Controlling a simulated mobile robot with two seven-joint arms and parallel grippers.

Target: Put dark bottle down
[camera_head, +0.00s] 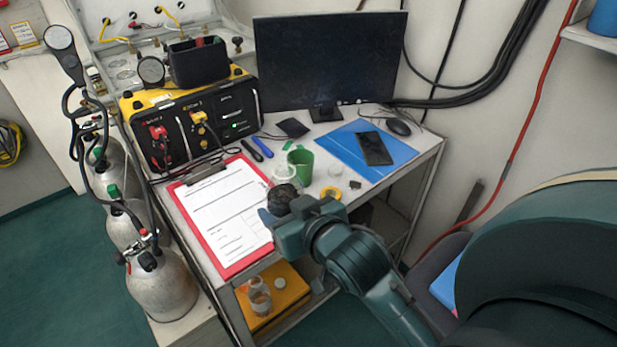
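My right gripper (284,216) reaches in from the right over the front edge of the table. A dark, rounded object (280,197), which looks like the dark bottle, sits between its fingers, and the gripper appears shut on it. The gripper hides its lower part, so I cannot tell whether it touches the table (413,159). It is just right of the red clipboard (246,262) and in front of a clear cup. My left gripper is not in view.
Near the gripper are a green cup (301,166), a clear cup (284,174) and a yellow tape roll (331,192). A blue folder (350,146) with a phone (374,148), a monitor (330,60) and a black-yellow panel (195,125) stand behind. Gas cylinders (162,285) are left.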

